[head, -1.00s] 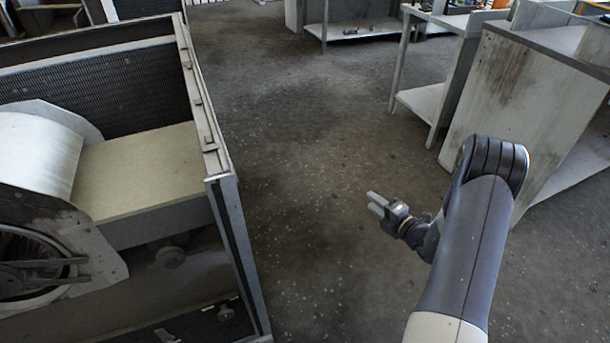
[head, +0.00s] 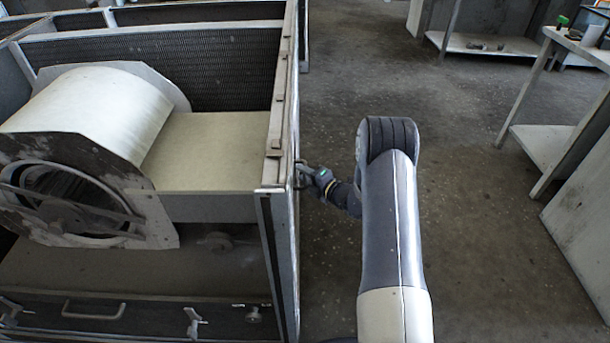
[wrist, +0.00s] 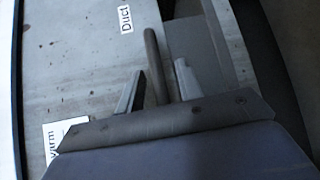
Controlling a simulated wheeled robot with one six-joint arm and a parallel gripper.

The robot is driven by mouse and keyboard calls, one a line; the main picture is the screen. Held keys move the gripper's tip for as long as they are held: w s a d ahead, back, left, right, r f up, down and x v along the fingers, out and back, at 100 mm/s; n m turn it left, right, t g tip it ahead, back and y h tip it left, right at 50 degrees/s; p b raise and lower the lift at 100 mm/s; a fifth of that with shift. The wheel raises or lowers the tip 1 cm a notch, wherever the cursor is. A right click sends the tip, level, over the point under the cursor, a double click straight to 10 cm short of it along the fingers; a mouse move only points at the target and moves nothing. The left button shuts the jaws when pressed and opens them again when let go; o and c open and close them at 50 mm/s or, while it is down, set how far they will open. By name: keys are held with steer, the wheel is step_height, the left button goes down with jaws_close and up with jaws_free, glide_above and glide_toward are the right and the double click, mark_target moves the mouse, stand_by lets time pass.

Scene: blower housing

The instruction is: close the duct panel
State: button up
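A pale, stained panel (wrist: 85,60) with a "Duct" label fills much of the wrist view. A dark bar handle (wrist: 155,62) stands on it. My gripper (wrist: 158,80) is open, with one finger on each side of the handle and a gap showing on both sides. I cannot tell how deep the handle sits between the fingers. In the head view my gripper (head: 303,175) is at the right side of the blower housing (head: 282,105). That side is seen almost edge-on, so how far the panel stands open cannot be told.
The blower drum (head: 95,110) and a flat duct top (head: 212,150) lie inside the open-topped housing. A front panel with its own handle (head: 93,312) is at lower left. A workbench (head: 545,145) stands at right. The floor (head: 450,200) between is clear.

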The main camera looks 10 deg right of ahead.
steer(key=shift+c, duration=0.2)
jaws_close()
steer(key=shift+d, duration=0.1)
step_height(320, 180, down, 32)
steer(key=b, duration=2.1)
steer(key=shift+d, duration=0.1)
steer(key=shift+o, duration=0.2)
jaws_free()
